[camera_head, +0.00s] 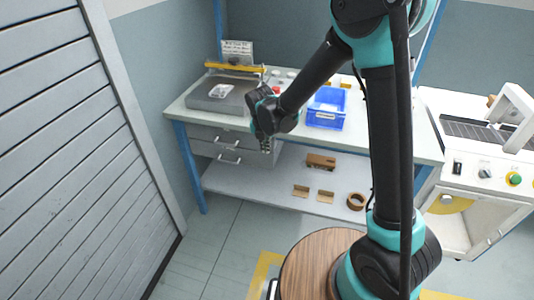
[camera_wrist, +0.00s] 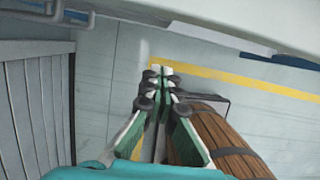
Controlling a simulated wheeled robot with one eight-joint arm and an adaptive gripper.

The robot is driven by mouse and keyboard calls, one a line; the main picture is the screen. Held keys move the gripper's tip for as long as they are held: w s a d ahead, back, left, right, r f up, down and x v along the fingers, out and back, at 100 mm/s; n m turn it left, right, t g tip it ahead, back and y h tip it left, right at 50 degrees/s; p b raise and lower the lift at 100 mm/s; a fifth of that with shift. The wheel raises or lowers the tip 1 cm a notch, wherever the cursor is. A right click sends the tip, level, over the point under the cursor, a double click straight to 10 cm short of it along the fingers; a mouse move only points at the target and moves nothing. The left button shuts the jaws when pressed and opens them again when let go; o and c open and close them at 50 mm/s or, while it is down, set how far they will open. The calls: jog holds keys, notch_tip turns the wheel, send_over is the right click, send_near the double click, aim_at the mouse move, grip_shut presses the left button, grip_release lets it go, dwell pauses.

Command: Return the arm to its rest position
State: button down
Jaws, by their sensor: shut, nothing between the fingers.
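My gripper (camera_head: 266,146) hangs in front of the bench's front edge in the head view, pointing down. In the wrist view its fingers (camera_wrist: 161,72) are together, with nothing between them, above the floor. My teal and black arm reaches from the right of the head view toward the bench. The bench (camera_head: 390,137) stands behind my gripper, and the gripper looks apart from it.
On the bench are a blue bin (camera_head: 326,108) and a grey device with a yellow bar (camera_head: 234,67). The lower shelf (camera_head: 240,182) holds cardboard pieces and a brown roll (camera_head: 356,201). A white machine (camera_head: 462,165) stands right, a slatted shutter (camera_head: 70,150) left.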

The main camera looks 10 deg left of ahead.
jog(key=s+d+r+m, duration=0.2)
jog(key=d+r+m, duration=0.1)
jog(key=d+m, duration=0.6)
jog(key=s+d+r+m, duration=0.25)
jog(key=d+m, duration=0.35)
jog(key=d, duration=0.5)
jog(key=s+d+f+m+t, duration=0.1)
jog(key=s+d+m, duration=1.1)
jog(key=m, duration=0.8)
jog(key=d, duration=0.2)
jog(key=shift+d, duration=0.3)
jog(key=c, duration=2.2)
grip_release()
jog(key=shift+f, duration=0.1)
